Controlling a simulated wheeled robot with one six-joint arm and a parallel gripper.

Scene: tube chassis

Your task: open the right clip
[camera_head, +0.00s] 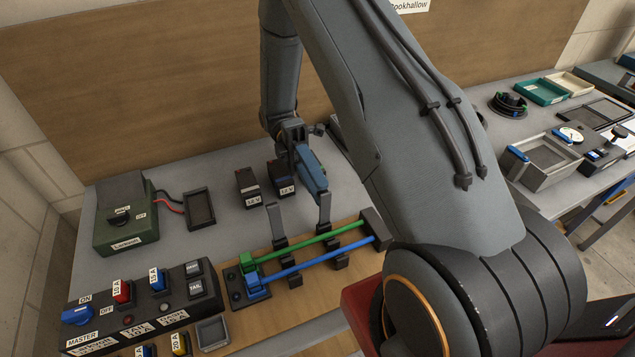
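The tube chassis is a wooden board (300,312) with a green tube (305,243) and a blue tube (318,258) running side by side across it. The right clip (325,212) has a grey lever standing upright behind the tubes. The left clip (274,222) also has its lever upright. My gripper (318,186), with blue finger parts, reaches down from behind to the top of the right clip's lever. It is touching or very close to it; I cannot tell which. Its finger gap is hidden, so its opening does not show.
Two small black 12 V blocks (248,187) stand behind the chassis, close to my gripper. A green box (124,218) and a dark tray (200,208) are at the left. A switch panel (135,305) is at the front left. My arm covers the area right of the chassis.

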